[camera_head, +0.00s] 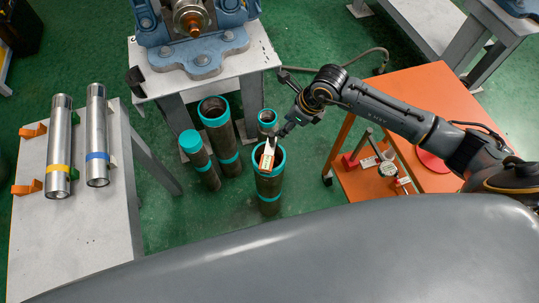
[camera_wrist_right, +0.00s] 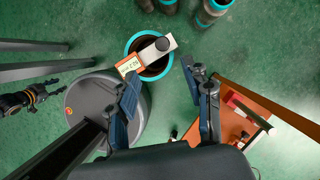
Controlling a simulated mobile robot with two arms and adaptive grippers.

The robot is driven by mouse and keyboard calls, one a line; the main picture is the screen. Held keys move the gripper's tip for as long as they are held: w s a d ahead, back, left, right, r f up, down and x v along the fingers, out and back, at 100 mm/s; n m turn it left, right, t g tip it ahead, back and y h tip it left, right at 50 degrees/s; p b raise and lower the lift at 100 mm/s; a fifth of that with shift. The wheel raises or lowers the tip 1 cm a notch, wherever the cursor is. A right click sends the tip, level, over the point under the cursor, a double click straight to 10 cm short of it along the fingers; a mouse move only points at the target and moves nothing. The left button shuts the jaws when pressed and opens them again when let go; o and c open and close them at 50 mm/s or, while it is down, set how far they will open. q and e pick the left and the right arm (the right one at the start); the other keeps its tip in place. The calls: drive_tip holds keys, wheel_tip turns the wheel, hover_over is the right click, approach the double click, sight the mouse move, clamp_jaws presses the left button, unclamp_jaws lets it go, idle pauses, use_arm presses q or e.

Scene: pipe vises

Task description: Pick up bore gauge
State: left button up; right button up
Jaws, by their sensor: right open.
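What looks like the bore gauge (camera_head: 267,158) lies across the mouth of a turquoise-rimmed upright pipe.
The pipe (camera_head: 269,188) stands on the green floor beside several other pipes (camera_head: 217,125). A vise (camera_head: 195,45) sits on the back table. The left table (camera_head: 90,225) carries two metal cylinders (camera_head: 97,135).

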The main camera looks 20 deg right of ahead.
hover_over(274, 136)
drive_tip(key=s+d, duration=0.1)
drive_tip(key=s, duration=0.1)
drive_tip(key=f, duration=0.4)
drive_tip(key=shift+w+d+f, duration=0.2)
drive_tip(key=shift+w+f, duration=0.05)
drive_tip(key=shift+f, duration=0.1)
drive_tip(key=shift+w+a+f, duration=0.1)
drive_tip(key=shift+a+f, duration=0.05)
drive_tip(key=shift+f, duration=0.2)
drive_tip(key=shift+w+a+f, duration=0.1)
drive_tip(key=shift+w+f, duration=0.05)
drive_tip(key=shift+f, duration=0.35)
drive_tip(key=x, duration=0.3)
drive_tip(key=shift+d+f, duration=0.25)
drive_tip(key=shift+f, duration=0.05)
drive_tip(key=shift+w+a+f, duration=0.15)
drive_tip(key=shift+w+f, duration=0.05)
drive_tip(key=shift+f, duration=0.3)
drive_tip(key=shift+c, duration=0.8)
use_arm(q)
drive_tip(key=shift+s+d+r, duration=0.25)
drive_tip(key=shift+s+d, duration=0.25)
drive_tip(key=shift+d, duration=0.15)
use_arm(e)
clamp_jaws()
